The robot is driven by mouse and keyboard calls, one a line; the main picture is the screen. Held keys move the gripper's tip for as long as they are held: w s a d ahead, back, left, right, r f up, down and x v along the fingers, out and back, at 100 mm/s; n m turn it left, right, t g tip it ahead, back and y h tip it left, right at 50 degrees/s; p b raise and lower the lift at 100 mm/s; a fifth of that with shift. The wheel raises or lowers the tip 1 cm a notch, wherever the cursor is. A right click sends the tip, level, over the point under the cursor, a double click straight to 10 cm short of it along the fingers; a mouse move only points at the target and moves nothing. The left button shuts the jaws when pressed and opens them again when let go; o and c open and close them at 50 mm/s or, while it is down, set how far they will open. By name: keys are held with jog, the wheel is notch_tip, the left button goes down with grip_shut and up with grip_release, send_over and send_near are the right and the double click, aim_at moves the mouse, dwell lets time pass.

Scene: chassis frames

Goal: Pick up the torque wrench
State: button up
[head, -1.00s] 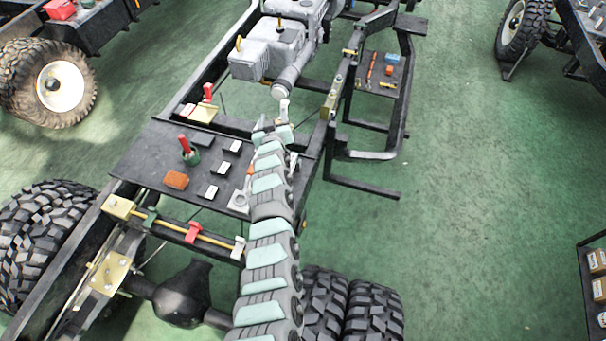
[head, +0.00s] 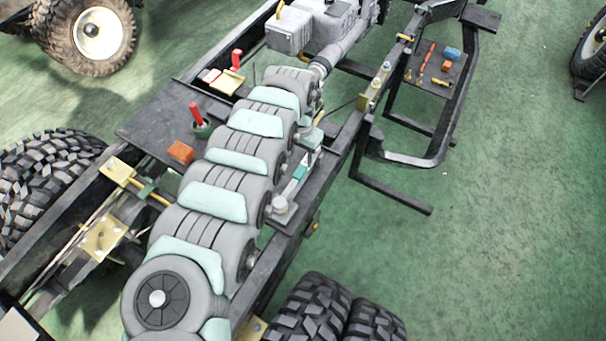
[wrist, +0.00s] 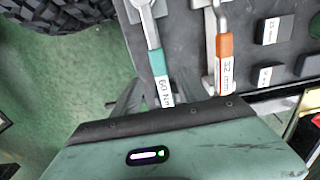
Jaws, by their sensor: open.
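The torque wrench (wrist: 158,65) has a grey shaft, a teal grip and a white label reading "60 Nm". In the wrist view it lies on a dark board, head away from my gripper (wrist: 163,97). My gripper is open at the labelled end of the handle, its grey fingers blurred. I cannot tell whether they touch the wrench. In the head view the wrench's round head (head: 281,206) and teal handle show right of my arm, while my gripper (head: 313,137) is partly hidden.
A second wrench with an orange grip (wrist: 225,47), labelled "32 mm", lies just right of it. Dark labelled blocks (wrist: 274,30) lie beyond. A red-handled tool (head: 197,118) and an orange block (head: 181,152) sit left of my arm. Chassis rails (head: 270,275) edge the board.

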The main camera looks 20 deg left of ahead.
aim_at(301, 169)
jog(key=f+b, duration=0.1)
jog(key=f, duration=0.8)
jog(key=shift+s+d+f+b, duration=0.1)
jog(key=shift+s+f+b, duration=0.1)
jog(key=shift+b, duration=0.15)
jog(key=shift+r, duration=0.15)
jog(key=shift+c, duration=0.4)
grip_shut()
jog(key=shift+w, duration=0.1)
dwell(0.4)
